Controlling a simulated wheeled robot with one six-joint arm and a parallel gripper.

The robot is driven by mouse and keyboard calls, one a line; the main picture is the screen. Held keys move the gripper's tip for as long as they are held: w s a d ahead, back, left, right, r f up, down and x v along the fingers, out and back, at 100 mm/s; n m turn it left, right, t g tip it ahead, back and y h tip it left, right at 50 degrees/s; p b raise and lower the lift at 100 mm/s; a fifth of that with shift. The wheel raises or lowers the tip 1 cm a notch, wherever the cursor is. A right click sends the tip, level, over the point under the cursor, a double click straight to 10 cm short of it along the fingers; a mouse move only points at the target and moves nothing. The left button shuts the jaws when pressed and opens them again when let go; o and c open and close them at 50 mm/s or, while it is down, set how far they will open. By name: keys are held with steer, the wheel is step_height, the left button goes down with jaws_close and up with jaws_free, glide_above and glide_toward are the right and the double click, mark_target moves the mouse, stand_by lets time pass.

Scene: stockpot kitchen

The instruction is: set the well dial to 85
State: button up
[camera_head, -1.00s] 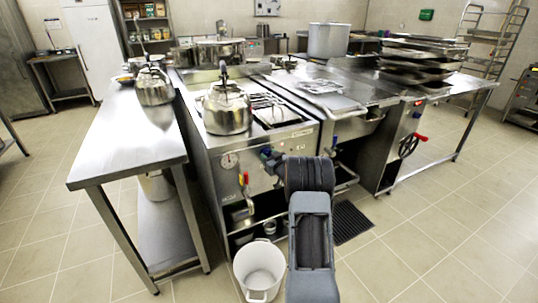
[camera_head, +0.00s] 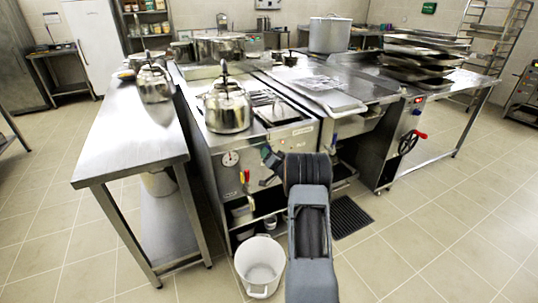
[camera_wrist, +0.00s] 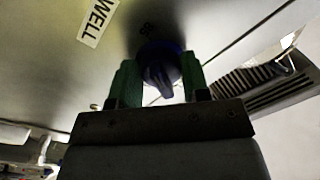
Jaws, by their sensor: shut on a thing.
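The well dial (camera_wrist: 161,66) is a dark blue knob with a pointer ridge, below the panel marking "WELL" in the wrist view. In the head view my gripper (camera_head: 268,155) is at the cooker's front panel (camera_head: 295,138), partly hidden by my own arm. The dial cannot be made out there.
A round gauge (camera_head: 230,158) and a red-handled tap (camera_head: 245,177) are left of my gripper. A white bucket (camera_head: 260,268) stands on the floor below. A kettle (camera_head: 228,110) sits on the cooker top. A steel table (camera_head: 125,135) stands at left.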

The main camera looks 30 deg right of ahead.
steer(key=shift+m, duration=0.3)
stand_by(0.4)
steer(key=o, duration=0.9)
steer(key=shift+o, duration=0.2)
steer(key=shift+s, duration=0.1)
steer(key=s+a, duration=0.1)
steer(key=s, duration=1.2)
steer(key=shift+s+f+p, duration=0.25)
steer(key=shift+s+p, duration=0.05)
steer(key=shift+p, duration=0.05)
